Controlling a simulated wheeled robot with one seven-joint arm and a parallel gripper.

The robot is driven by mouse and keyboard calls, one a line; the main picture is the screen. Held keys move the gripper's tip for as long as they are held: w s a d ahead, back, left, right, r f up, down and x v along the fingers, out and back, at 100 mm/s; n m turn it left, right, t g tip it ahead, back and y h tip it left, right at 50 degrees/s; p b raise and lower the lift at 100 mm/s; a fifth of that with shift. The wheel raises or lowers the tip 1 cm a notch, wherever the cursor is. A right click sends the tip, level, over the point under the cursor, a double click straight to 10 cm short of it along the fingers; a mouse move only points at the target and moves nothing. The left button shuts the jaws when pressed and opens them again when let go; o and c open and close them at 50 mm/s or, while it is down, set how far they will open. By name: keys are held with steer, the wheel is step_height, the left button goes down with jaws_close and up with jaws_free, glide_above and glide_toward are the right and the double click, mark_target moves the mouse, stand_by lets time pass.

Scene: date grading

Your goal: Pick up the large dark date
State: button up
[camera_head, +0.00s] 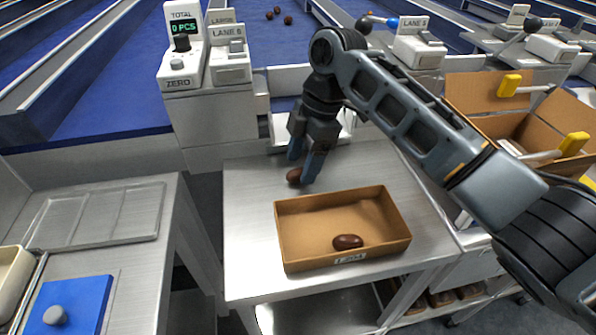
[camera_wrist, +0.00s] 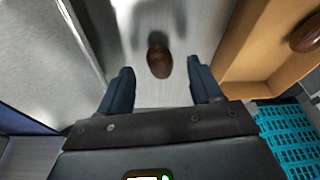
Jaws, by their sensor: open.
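A dark brown date (camera_head: 294,175) lies on the metal table behind the cardboard tray. My gripper (camera_head: 303,170) is above it, pointing down, with blue fingers that partly hide it in the head view. In the wrist view the date (camera_wrist: 159,60) lies ahead of my gripper (camera_wrist: 163,82), between the lines of the two open fingers. The fingers are apart and hold nothing. A second dark brown date (camera_head: 348,241) lies inside the tray; it also shows at the right edge of the wrist view (camera_wrist: 306,34). I cannot tell which date is larger.
The low cardboard tray (camera_head: 290,255) stands just in front of my gripper, its wall close to the right in the wrist view. An open carton (camera_head: 480,90) is at the right. A counter labelled TOTAL (camera_head: 181,65) stands behind.

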steer(key=shift+x, duration=1.15)
steer(key=c, duration=0.8)
steer(key=shift+o, duration=0.2)
